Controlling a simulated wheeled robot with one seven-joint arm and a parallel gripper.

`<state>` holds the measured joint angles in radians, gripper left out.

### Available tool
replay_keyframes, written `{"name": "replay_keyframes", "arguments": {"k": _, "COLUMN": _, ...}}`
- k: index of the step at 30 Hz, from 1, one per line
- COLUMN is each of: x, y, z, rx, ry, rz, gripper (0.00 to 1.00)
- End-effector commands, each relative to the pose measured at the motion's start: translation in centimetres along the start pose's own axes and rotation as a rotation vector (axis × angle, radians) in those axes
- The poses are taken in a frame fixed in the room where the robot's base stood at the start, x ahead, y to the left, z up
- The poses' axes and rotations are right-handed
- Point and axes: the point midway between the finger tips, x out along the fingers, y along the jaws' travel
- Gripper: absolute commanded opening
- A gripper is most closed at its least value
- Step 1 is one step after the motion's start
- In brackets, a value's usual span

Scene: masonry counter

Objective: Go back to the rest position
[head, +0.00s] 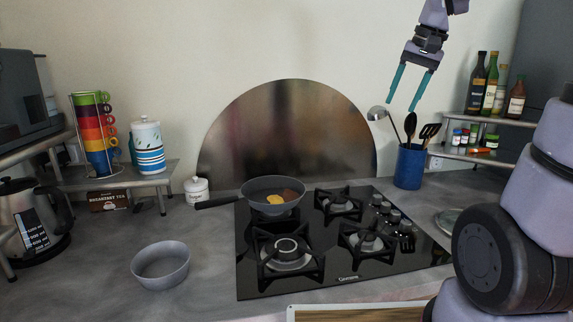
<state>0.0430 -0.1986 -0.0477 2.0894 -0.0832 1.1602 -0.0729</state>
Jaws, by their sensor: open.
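My gripper (406,90) hangs in the upper right of the head view, with its two teal fingers apart and pointing down. Nothing shows between the fingers. It is in the air in front of the wall, above the blue utensil holder (409,168) in the picture. My arm's thicker links show at the right edge; the links joining them to the gripper are out of the picture.
A dark pan (268,193) with food in it sits on the black gas hob (340,278). A grey bowl (161,265) stands on the counter at left. Bottles (492,84) stand on the right shelf. A ladle (380,114) rises from the holder. Counter around the bowl is clear.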

Motion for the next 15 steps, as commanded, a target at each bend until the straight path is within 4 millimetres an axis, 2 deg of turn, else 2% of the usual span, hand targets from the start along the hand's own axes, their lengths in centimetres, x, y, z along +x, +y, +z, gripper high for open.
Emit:
{"name": "replay_keyframes", "arguments": {"k": 1, "x": -1.2, "y": 0.1, "z": 2.0, "rx": -0.016, "ry": 0.039, "rz": -0.019, "gripper": 0.56}}
{"name": "replay_keyframes", "arguments": {"k": 3, "x": -2.2, "y": 0.4, "z": 4.4, "rx": -0.034, "ry": 0.087, "rz": -0.039, "gripper": 0.56}}
{"name": "replay_keyframes", "arguments": {"k": 9, "x": -3.5, "y": 1.8, "z": 10.5, "rx": -0.08, "ry": 0.213, "rz": -0.093, "gripper": 0.56}}
{"name": "replay_keyframes", "arguments": {"k": 12, "x": -3.6, "y": 2.3, "z": 12.5, "rx": -0.095, "ry": 0.256, "rz": -0.112, "gripper": 0.56}}
{"name": "replay_keyframes", "arguments": {"k": 15, "x": -3.5, "y": 2.8, "z": 13.7, "rx": -0.104, "ry": 0.284, "rz": -0.123, "gripper": 0.56}}
